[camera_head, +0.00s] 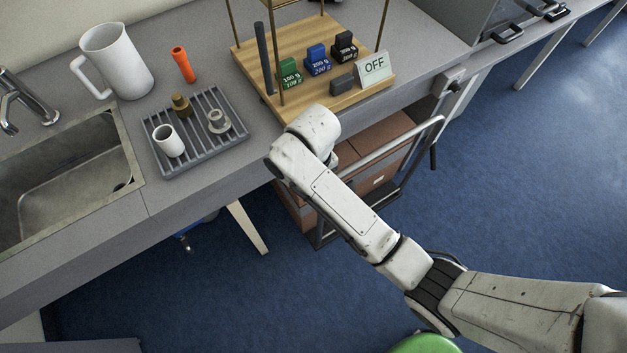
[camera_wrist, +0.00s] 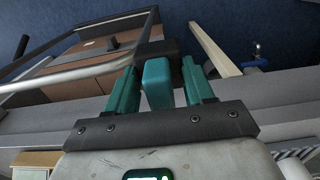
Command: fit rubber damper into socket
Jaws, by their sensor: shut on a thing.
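In the head view my gripper and the held block are hidden by my white arm, which ends beside the front edge of the wooden stand. Another small dark grey block (camera_head: 342,85) sits on the wooden stand (camera_head: 322,97), near its front. I cannot make out a socket clearly in either view.
The stand has brass posts, a dark upright rod (camera_head: 265,58), several labelled weights (camera_head: 317,60) and an OFF sign (camera_head: 375,69). Left of it are a ribbed tray (camera_head: 195,152) with a white cup (camera_head: 168,141), an orange tube (camera_head: 183,65), a jug (camera_head: 118,62) and a sink (camera_head: 72,190). A cart (camera_wrist: 75,65) stands below.

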